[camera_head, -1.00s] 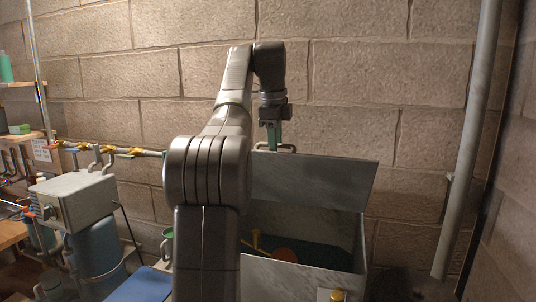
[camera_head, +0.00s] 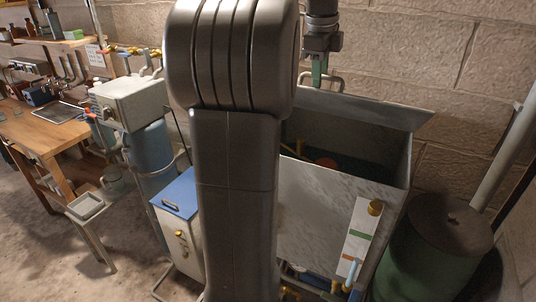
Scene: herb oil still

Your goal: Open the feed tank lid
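The feed tank (camera_head: 330,205) is a grey metal box right of my arm. Its lid (camera_head: 375,107) is raised at the back, foreshortened in this view, and the tank's mouth is uncovered. A pale bar handle (camera_head: 338,81) shows at the lid's upper edge. My gripper (camera_head: 319,72) points down at that handle, its green fingers beside or over it. I cannot tell whether the fingers touch the handle or how far apart they are. A round orange-red thing (camera_head: 327,162) shows inside the dark tank. My arm hides the tank's left part.
A green drum (camera_head: 432,262) stands close on the right, by a slanted pipe. A blue-topped box (camera_head: 178,192) and a blue-grey cylinder (camera_head: 152,158) stand on the left. A wooden bench (camera_head: 40,130) is farther left. Some floor is bare at lower left.

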